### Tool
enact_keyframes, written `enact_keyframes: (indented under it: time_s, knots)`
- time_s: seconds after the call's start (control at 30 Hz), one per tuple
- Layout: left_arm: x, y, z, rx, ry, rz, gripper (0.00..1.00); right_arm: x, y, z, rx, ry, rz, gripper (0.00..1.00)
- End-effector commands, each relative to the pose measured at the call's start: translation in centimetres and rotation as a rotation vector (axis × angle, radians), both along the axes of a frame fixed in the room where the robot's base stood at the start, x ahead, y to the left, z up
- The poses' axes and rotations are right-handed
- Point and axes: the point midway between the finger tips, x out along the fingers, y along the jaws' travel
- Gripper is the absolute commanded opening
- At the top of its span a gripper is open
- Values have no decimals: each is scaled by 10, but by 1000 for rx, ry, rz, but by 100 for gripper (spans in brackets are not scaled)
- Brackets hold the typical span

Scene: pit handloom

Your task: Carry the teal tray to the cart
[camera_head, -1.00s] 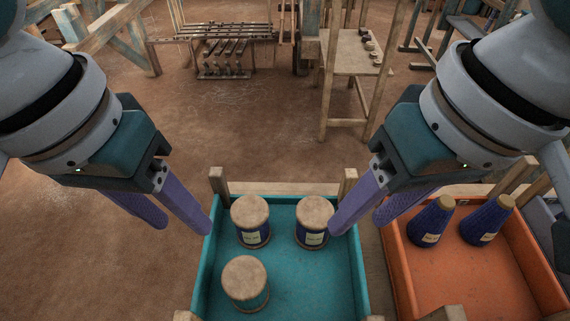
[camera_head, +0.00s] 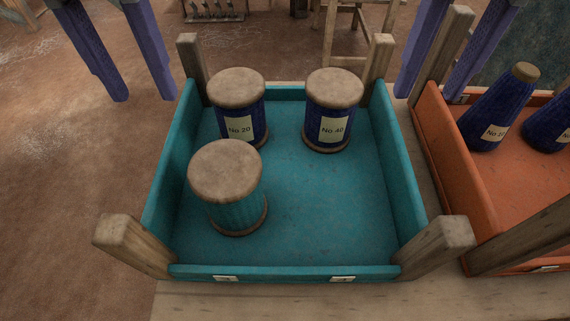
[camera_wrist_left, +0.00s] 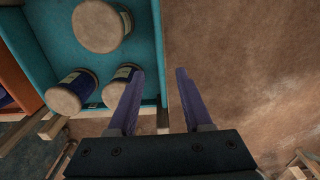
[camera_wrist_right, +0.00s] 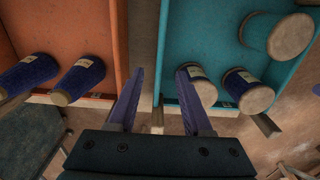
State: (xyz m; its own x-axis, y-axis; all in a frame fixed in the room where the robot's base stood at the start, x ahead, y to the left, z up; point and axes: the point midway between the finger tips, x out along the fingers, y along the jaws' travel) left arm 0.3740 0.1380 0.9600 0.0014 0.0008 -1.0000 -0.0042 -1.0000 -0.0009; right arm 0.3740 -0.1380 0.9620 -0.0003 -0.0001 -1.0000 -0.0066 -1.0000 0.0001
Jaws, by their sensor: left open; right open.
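The teal tray (camera_head: 300,272) sits on a wooden surface in the middle of the head view, with a wooden post at each corner. It holds three spools: a blue one labelled No 20 (camera_head: 240,118), a blue one labelled No 40 (camera_head: 332,122) and a teal one (camera_head: 232,205). My left gripper (camera_head: 142,95) is open and empty, beyond the tray's far left corner. In the left wrist view the tray's side wall (camera_wrist_left: 158,60) shows by its fingers. My right gripper (camera_head: 425,92) is open, near the tray's far right corner; its wrist view shows the tray wall (camera_wrist_right: 162,60) between the fingers. No cart is identifiable.
An orange tray (camera_head: 440,150) with blue cones (camera_head: 495,110) stands close on the right, with a narrow wooden strip between the trays. Bare floor (camera_head: 70,190) lies to the left. A wooden stand (camera_head: 345,40) is farther back.

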Motion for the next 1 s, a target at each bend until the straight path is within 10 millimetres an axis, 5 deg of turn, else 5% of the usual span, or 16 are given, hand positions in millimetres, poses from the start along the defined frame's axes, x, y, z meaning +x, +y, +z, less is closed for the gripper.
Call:
enact_keyframes:
  time_s: [0.27,0.63,1.0]
  knots:
    - [-1,-3,-23,-8,5,0,50,-1,0,-23,-1,3,1,50]
    - [-1,0,-84,0,5,-1,50,-1,0,-84,-1,2,1,50]
    - [-1,0,-100,0,2,-1,50,0,0,-99,1,-1,2,50]
